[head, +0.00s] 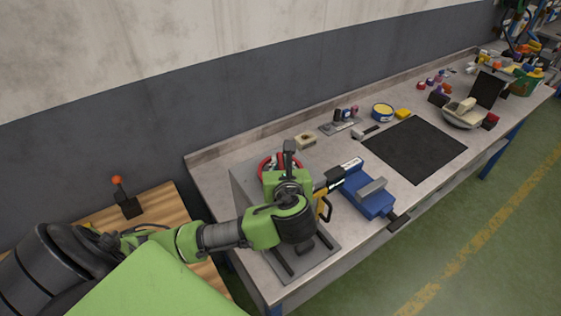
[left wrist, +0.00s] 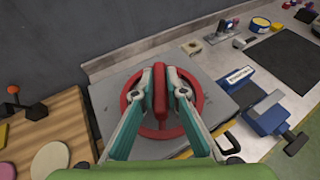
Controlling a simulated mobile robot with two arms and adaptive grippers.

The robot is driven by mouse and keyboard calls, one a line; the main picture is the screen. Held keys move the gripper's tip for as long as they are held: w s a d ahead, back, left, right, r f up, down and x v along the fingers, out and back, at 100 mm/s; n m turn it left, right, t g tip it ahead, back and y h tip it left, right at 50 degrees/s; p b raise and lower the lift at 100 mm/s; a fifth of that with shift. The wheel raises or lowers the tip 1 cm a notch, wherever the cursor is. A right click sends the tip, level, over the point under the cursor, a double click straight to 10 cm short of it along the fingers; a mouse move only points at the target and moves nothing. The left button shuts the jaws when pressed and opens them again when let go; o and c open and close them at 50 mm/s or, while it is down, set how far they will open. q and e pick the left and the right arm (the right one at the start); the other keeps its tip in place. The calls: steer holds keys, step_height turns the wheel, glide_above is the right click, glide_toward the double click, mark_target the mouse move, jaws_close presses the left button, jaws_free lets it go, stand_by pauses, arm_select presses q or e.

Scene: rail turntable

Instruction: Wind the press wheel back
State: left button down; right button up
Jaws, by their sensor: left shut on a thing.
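The red press wheel (head: 266,166) sits on the grey press (head: 243,182) at the near left end of the bench. In the head view my left arm and gripper cover most of it. In the left wrist view the wheel (left wrist: 199,97) shows as a red ring with a raised red bar across its middle. My left gripper (left wrist: 160,77) is over the wheel, with its two fingers on either side of the bar, shut on it. In the head view the left gripper (head: 287,172) is at the wheel, its fingertips mostly hidden. My right gripper is not in view.
A blue vise (head: 368,197) stands just right of the press. A black mat (head: 415,148) lies beyond it, with small items along the back of the bench. A wooden table (head: 165,204) with an orange-knobbed lever (head: 128,205) is at the left.

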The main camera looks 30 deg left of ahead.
arm_select(q)
steer(key=n+g+y, duration=0.2)
steer(key=n+g, duration=0.1)
steer(key=shift+w+d+n+y, duration=0.1)
steer(key=shift+n+y, duration=0.2)
steer(key=shift+n, duration=0.1)
steer(key=n+g+y, duration=0.1)
steer(key=n+g, duration=0.2)
steer(key=g, duration=0.1)
steer(key=shift+n+y, duration=0.3)
steer(key=shift+n+g, duration=2.2)
steer(key=shift+g, duration=0.6)
steer(key=c, duration=2)
jaws_free()
steer(key=shift+c, duration=0.2)
steer(key=shift+a+f, duration=0.1)
steer(key=shift+a, duration=0.2)
